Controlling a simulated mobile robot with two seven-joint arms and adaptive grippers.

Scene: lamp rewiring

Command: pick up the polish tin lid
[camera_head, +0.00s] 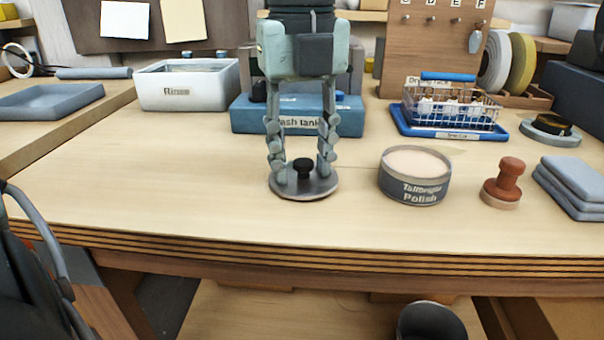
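The polish tin lid (303,190) is a flat grey disc with a black knob (303,168), lying on the bench left of the tin. My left gripper (303,172) points down over it from above. Its two fingers stand apart on either side of the knob, with a gap to the knob on each side. The fingertips are low, at or just above the disc; whether they touch it I cannot tell. The polish tin (414,178) stands open to the right, showing pale polish inside. My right gripper is not in view.
A stamp with a reddish-brown handle (503,183) and folded grey cloths (575,186) lie farther right. Behind are a blue box (245,118), a white bin (187,90) and a wire basket (452,104) on a blue tray. The front left bench is clear.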

